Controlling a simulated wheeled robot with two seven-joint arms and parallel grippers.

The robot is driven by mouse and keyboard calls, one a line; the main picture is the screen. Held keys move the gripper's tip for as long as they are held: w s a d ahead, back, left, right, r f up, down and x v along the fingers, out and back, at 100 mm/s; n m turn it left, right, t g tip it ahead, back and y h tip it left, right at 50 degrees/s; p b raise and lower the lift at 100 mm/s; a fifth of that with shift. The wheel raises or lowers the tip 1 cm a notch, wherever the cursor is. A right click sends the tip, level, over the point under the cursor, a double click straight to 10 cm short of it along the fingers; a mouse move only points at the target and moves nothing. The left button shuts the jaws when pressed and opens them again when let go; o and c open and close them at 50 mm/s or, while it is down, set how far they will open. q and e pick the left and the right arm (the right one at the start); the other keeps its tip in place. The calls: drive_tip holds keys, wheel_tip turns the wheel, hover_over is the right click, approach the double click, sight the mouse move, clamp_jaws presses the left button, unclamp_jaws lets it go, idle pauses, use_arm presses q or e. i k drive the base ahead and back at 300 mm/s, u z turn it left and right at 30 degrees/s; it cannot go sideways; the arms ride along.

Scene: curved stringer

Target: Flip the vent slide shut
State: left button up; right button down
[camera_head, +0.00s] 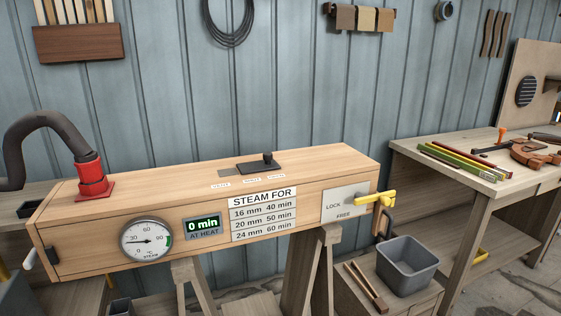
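The vent slide (262,168) is a dark plate with a small black knob on top of the long wooden steam box (150,190). A lighter grey patch lies just left of the dark plate. I cannot tell from this view whether the vent under the slide is open or covered. Neither of my grippers is in view.
A red hose fitting (92,178) stands on the box's left end. A yellow lever (378,198) sticks out at the right end by the LOCK/FREE plate. A grey bin (407,265) and a tool-covered workbench (420,149) stand right. The box top around the slide is clear.

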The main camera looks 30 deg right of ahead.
sight(268, 163)
drive_tip(key=u, duration=0.75)
drive_tip(key=i, duration=0.7)
drive_tip(key=z, duration=1)
